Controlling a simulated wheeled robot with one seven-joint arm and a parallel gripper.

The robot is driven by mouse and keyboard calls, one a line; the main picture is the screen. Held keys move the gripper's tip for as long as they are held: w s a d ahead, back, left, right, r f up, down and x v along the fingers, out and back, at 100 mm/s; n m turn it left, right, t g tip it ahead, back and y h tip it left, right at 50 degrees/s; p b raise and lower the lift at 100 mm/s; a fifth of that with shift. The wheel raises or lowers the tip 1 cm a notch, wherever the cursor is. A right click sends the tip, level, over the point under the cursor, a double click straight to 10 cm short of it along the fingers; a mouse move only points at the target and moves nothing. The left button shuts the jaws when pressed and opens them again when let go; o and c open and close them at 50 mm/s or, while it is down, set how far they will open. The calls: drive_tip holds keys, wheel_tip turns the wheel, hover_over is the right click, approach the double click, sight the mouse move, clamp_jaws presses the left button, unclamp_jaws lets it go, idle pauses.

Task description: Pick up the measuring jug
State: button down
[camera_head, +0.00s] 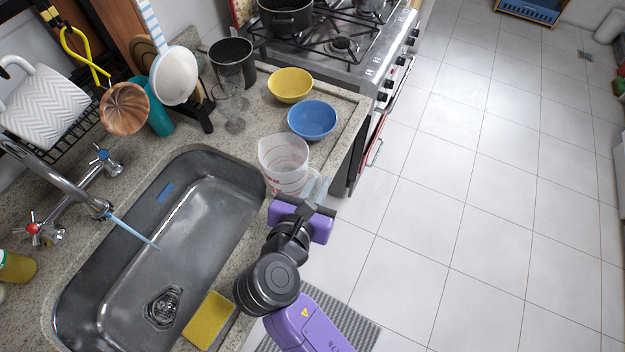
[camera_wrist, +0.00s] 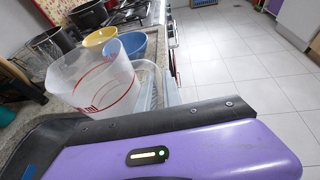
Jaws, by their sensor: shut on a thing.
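The measuring jug (camera_head: 284,162) is clear plastic with red markings, at the counter corner beside the sink in the head view. It fills the left middle of the wrist view (camera_wrist: 95,82), with its handle (camera_wrist: 150,84) on the right side. My gripper (camera_head: 305,203) is at the jug's handle side, shut on the jug. Its fingertips are mostly hidden by the purple gripper body and the jug. The jug looks slightly tilted in the wrist view. I cannot tell whether its base touches the counter.
A blue bowl (camera_head: 312,119) and a yellow bowl (camera_head: 290,85) stand behind the jug. A wine glass (camera_head: 231,105) is to its left. The sink (camera_head: 190,235) lies left of my arm, with a yellow sponge (camera_head: 209,320) on its front edge. The floor at right is clear.

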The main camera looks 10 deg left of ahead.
wheel_tip(320, 180, up, 20)
drive_tip(key=shift+f+p, duration=0.25)
drive_tip(key=shift+p, duration=0.15)
